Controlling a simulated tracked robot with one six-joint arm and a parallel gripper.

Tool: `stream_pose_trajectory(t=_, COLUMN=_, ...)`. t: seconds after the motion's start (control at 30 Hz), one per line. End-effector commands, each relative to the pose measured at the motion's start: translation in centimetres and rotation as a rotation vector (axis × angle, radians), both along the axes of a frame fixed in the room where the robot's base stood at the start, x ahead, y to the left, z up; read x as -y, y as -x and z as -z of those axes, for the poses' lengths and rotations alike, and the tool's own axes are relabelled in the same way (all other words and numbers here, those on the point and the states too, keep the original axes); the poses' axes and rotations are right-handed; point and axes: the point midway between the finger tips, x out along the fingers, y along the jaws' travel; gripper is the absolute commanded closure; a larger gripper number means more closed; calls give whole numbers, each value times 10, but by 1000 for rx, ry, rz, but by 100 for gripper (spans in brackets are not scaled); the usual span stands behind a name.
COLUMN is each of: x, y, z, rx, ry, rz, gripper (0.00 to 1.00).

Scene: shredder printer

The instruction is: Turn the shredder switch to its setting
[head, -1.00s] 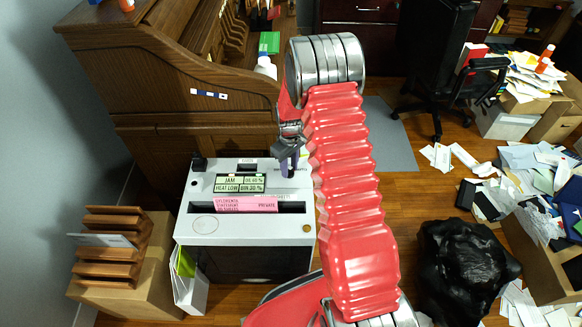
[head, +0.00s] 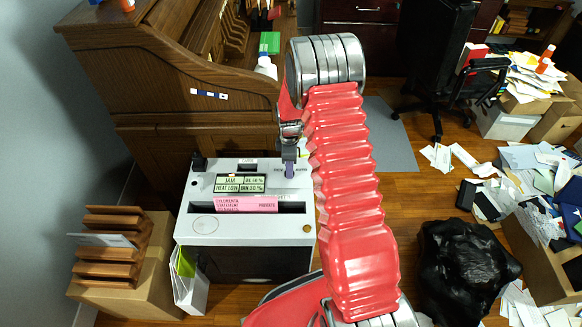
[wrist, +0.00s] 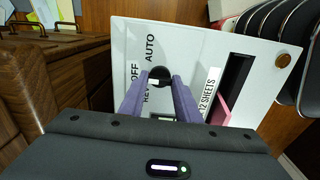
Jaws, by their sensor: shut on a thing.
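My gripper (head: 289,172) points down at the panel's far right corner. Its two purple fingers (wrist: 159,88) are shut on the switch, one on each side. The fingers hide part of the switch and of the REV label. A small white mark shows on the switch near the fingertips.
A roll-top desk (head: 180,90) stands behind the shredder. A black bag (head: 462,270) and paper-filled boxes lie at the right.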

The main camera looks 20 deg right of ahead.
Motion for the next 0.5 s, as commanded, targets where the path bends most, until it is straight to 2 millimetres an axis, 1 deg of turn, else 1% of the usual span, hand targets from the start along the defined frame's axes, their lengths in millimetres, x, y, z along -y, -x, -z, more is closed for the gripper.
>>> stream_pose_trajectory(t=0.03, x=-4, y=0, z=0, rx=-2, ry=-3, rz=-11, gripper=93)
stream_pose_trajectory(t=0.47, x=-4, y=1, z=0, rx=-4, ry=-4, rz=-24, gripper=93)
stream_pose_trajectory(t=0.5, x=-4, y=1, z=0, rx=-4, ry=-4, rz=-24, gripper=70)
